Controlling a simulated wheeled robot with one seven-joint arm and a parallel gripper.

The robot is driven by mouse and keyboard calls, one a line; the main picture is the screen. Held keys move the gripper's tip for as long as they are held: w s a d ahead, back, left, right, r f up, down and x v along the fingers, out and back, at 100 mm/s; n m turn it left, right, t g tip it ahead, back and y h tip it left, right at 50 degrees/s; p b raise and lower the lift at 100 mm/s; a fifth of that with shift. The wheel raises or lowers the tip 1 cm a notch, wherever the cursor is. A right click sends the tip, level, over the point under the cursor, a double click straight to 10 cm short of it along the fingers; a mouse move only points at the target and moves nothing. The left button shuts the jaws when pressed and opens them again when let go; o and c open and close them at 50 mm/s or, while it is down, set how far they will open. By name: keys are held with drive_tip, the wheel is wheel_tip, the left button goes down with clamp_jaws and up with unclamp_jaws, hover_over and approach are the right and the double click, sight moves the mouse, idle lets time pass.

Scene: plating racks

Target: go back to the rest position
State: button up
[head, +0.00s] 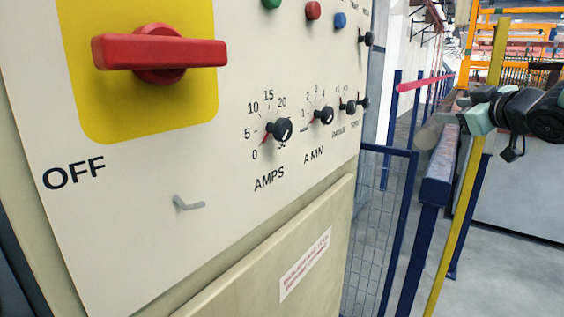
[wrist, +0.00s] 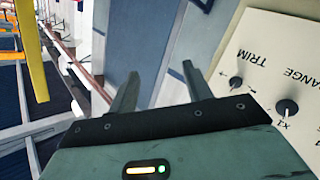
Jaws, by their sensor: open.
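My gripper (wrist: 160,75) shows in the wrist view with its two dark fingers apart and nothing between them. In the head view my arm comes in from the right edge, and the gripper's pale green body is right of the control cabinet (head: 130,235), clear of its front. The cabinet's panel (wrist: 290,55) is at the right of the wrist view, upside down, with two black knobs marked TRIM and RANGE. I cannot make out the fingertips well in the head view.
The cabinet has a red rotary handle (head: 160,52), lying level on a yellow plate, and a small grey lever (head: 188,204). Black knobs (head: 279,130) sit to the right. A blue rail (head: 437,180) and a yellow post (head: 460,220) stand near my arm. Grey floor is open at lower right.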

drive_tip(key=s+a+f+m+g+h, duration=0.1)
drive_tip(key=s+a+f+m+g, duration=0.4)
drive_tip(key=s+f, duration=0.7)
drive_tip(key=s+f+m+g+h, duration=0.2)
drive_tip(key=s+f+g, duration=0.5)
drive_tip(key=s+f, duration=0.5)
drive_tip(key=s+a+n+g, duration=0.2)
drive_tip(key=s+a+n, duration=0.1)
drive_tip(key=s+a, duration=0.4)
drive_tip(key=s+a+n+g+y, duration=0.1)
drive_tip(key=s+a+n, duration=0.3)
drive_tip(key=a, duration=0.8)
drive_tip(key=s+g, duration=0.1)
drive_tip(key=s, duration=0.1)
drive_tip(key=shift+s+a+f, duration=0.15)
drive_tip(key=shift+s, duration=0.25)
drive_tip(key=shift+c, duration=0.3)
